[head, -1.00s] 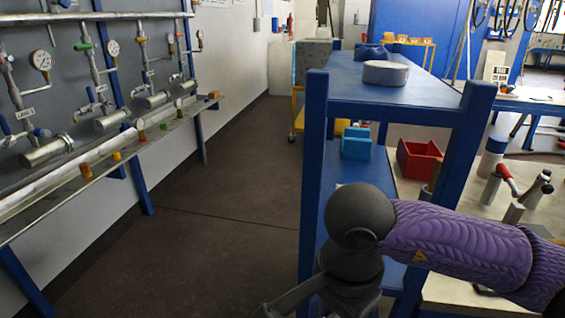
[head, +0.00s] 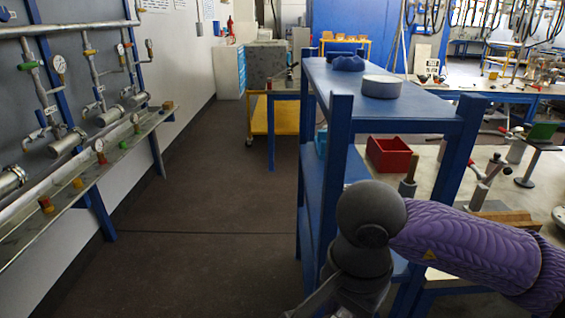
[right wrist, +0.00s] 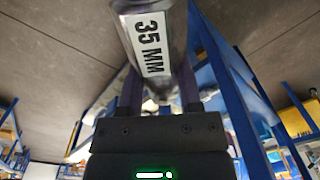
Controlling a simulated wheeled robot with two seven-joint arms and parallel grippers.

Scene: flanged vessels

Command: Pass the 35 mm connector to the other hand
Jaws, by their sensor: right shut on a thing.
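The 35 mm connector (right wrist: 150,45) is a shiny metal cylinder with a white label reading "35 MM" in the right wrist view. My right gripper (right wrist: 158,88) is shut on it, with a dark finger on each side of its lower part. Its far end is cut off by the top edge of the picture. In the head view my right arm comes in from the right with its forearm bent down in front of the blue shelf; its gripper and the connector cannot be made out there. My left gripper is not in view.
A pipe panel with gauges (head: 58,64) lines the left wall. The floor (head: 215,215) between is clear.

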